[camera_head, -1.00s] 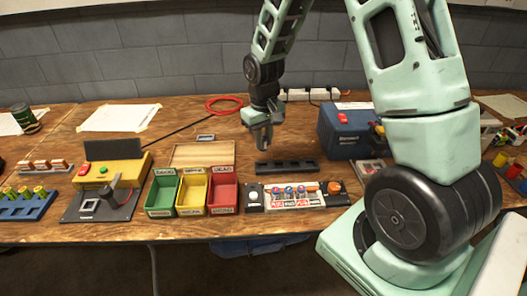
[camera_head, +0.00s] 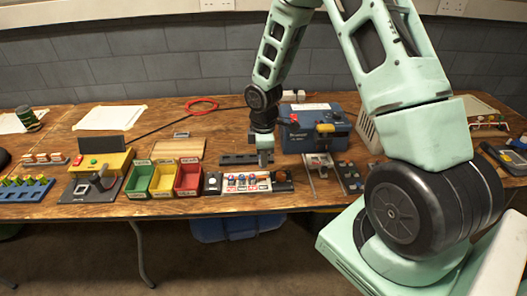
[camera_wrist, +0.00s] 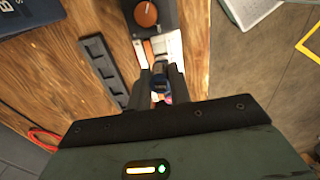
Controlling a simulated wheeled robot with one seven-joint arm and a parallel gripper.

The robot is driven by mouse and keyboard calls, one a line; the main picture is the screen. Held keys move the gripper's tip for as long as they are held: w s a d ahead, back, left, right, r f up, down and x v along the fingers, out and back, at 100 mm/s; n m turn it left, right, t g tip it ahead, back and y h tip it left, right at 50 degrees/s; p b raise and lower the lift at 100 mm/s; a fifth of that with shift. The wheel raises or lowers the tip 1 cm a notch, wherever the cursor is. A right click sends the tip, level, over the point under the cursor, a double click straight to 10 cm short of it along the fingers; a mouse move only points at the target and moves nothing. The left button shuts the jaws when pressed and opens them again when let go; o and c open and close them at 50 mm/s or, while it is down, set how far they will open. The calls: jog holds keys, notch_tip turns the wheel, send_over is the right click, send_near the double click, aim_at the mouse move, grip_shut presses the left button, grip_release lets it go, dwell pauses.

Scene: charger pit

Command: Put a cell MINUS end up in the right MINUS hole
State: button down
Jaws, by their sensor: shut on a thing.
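My gripper (camera_head: 264,160) is at the right part of the charger (camera_head: 236,189), low over it. In the wrist view my gripper (camera_wrist: 160,98) is shut on a small cell (camera_wrist: 158,84), of which a dark end with some blue shows. Which end of it points up cannot be told. The charger also shows in the wrist view (camera_wrist: 141,38), with its white strip running under the fingers. Several cells stand in the charger's row in the head view. The fingers hide the hole below, so whether the held cell touches it cannot be told.
A long black tray (camera_head: 232,160) lies just behind the charger. Green, yellow and red bins (camera_head: 163,180) stand to the left. A blue box (camera_head: 318,140) stands behind on the right. An orange knob (camera_wrist: 146,14) sits at the charger's end.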

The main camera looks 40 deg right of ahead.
aim_at(264, 184)
jog(key=shift+f+b, duration=3.5)
jog(key=shift+f, duration=0.5)
jog(key=shift+f, duration=0.1)
jog(key=c, duration=1.2)
grip_release()
jog(key=shift+r+p, duration=3.4)
jog(key=shift+r, duration=0.2)
